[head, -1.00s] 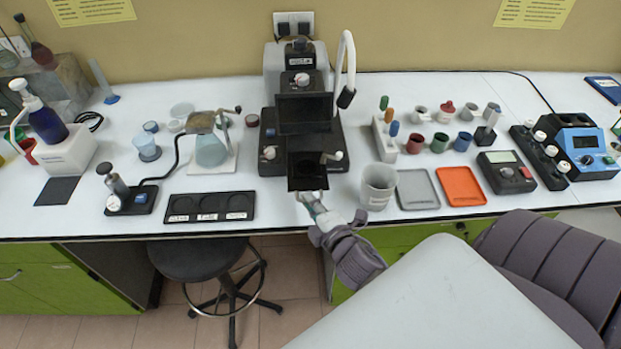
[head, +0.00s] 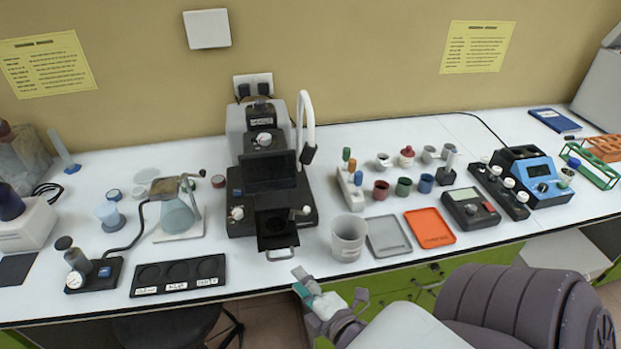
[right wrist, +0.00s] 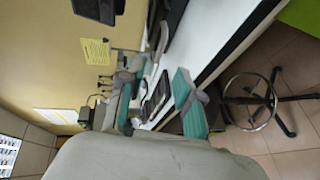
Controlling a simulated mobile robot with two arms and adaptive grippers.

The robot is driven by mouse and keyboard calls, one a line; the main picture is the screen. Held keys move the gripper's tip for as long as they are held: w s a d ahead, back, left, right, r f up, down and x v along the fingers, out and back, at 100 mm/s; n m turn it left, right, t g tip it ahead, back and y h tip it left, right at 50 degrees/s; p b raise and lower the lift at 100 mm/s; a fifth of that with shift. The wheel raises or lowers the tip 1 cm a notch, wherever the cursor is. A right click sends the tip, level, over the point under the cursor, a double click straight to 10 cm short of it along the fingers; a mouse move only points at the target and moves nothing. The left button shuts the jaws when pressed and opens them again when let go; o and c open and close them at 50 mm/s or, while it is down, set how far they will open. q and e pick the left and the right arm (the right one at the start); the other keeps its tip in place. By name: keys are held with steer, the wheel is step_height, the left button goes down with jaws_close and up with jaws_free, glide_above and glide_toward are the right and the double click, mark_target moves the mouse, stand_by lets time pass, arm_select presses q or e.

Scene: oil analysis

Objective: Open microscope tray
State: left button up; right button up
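The black and grey microscope (head: 268,165) stands on the white counter in the head view. Its dark tray (head: 275,230) sticks out at the front, with a light metal handle (head: 282,255) on its near edge. My right gripper (head: 300,282) is just in front of the counter edge, below and slightly right of the handle, and apart from it. In the right wrist view its teal fingers (right wrist: 158,100) are spread with nothing between them. My left gripper is not in view.
A white beaker (head: 348,240) stands just right of the tray, beside a grey tray (head: 388,237) and an orange tray (head: 430,228). A black three-well plate (head: 178,275) lies to the left.

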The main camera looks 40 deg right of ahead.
steer(key=shift+v, duration=1.75)
steer(key=s+a+f+m+g+y+b, duration=0.1)
steer(key=s+a+f+m+g, duration=0.15)
steer(key=f, duration=0.95)
steer(key=s+a+f+m+g+y, duration=0.1)
steer(key=s+a+f+m+g, duration=0.15)
steer(key=f, duration=0.85)
steer(key=s+a+f+m+g+b, duration=0.1)
steer(key=s+f+m+g, duration=0.25)
steer(key=f, duration=0.85)
steer(key=s+d+f+m+g, duration=0.2)
steer(key=s+f+m+g, duration=0.2)
steer(key=s+f, duration=1.1)
steer(key=shift+s+g+b, duration=0.4)
steer(key=shift+s+g, duration=0.55)
steer(key=shift+s, duration=0.1)
steer(key=shift+r+m, duration=0.1)
steer(key=shift+m, duration=0.15)
